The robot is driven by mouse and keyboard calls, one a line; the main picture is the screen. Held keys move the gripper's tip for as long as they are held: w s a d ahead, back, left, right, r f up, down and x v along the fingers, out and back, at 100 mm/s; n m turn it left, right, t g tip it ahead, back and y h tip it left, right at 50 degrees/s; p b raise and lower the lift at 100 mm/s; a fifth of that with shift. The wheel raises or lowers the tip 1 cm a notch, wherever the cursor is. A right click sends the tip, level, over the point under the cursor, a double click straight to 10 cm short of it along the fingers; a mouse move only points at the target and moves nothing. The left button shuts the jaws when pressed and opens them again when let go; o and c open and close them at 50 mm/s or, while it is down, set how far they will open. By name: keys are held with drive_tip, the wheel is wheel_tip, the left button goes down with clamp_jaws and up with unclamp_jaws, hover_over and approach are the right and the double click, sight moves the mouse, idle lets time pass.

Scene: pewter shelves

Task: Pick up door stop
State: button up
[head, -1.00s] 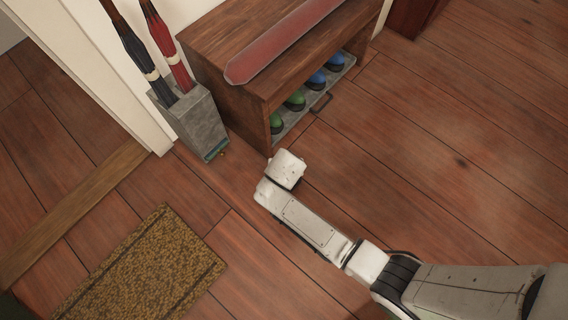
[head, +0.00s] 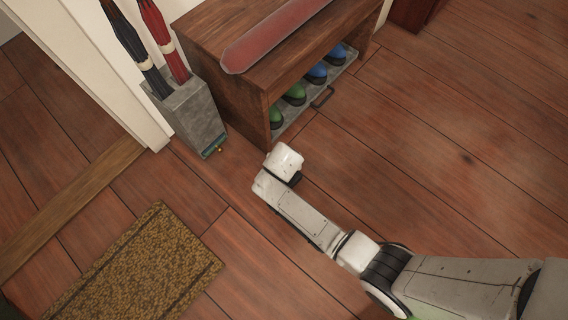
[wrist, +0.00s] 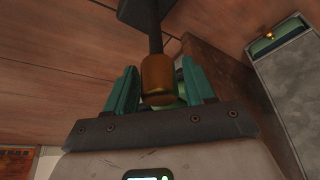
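The door stop (wrist: 157,79) appears to be the piece with a brass-brown knob, dark rod and dark block in the wrist view. Its knob is between the two teal fingers of my gripper (wrist: 160,88). The knob is close to the left finger, with a narrow gap showing on the right, so the gripper looks open around it. In the head view my gripper's white housing (head: 284,161) is low by the near corner of the shoe bench and hides the fingers and the door stop.
The wooden shoe bench (head: 228,104), with green and blue shoes and a red cushion (head: 270,38), stands just beyond my gripper. A grey umbrella stand (head: 196,118) is to its left. A brown doormat (head: 140,265) lies front left. Floor at right is clear.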

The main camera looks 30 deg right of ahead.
clamp_jaws()
idle(1.0)
drive_tip(key=shift+w+r, duration=0.15)
